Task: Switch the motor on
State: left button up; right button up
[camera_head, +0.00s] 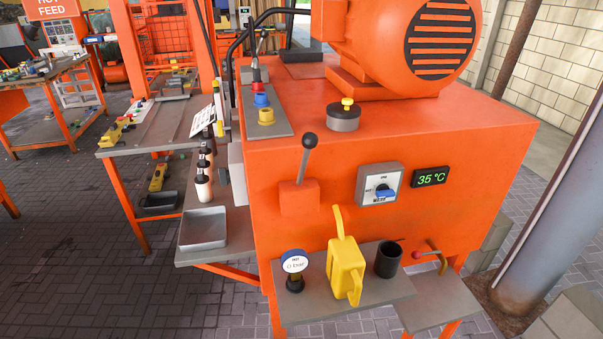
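The orange motor (405,45) with a black slotted vent sits on top of the orange machine cabinet (400,135). On the cabinet front is a grey switch plate with a blue rotary knob (383,192); its small lettering is too small to read surely. Left of it a lever with a black ball (309,140) stands tilted up from an orange block. A grey strip on the cabinet's left top edge carries a red, a blue (262,100) and a yellow button (266,116). Which control belongs to the motor is not clear. Neither gripper shows.
A display (431,178) reads 35 °C. A grey shelf (385,294) below holds a round gauge (294,262), a yellow can (346,270) and a black cup (389,259). A red-tipped handle (418,255) sits right.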

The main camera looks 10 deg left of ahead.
aim_at(224, 175)
jog(key=z, duration=1.35)
jog(key=k, duration=1.05)
jog(key=u, duration=1.75)
jog(key=i, duration=0.5)
jog(key=k, duration=0.65)
jog(key=z, duration=0.5)
jog(key=i, duration=1.65)
jog(key=u, duration=0.5)
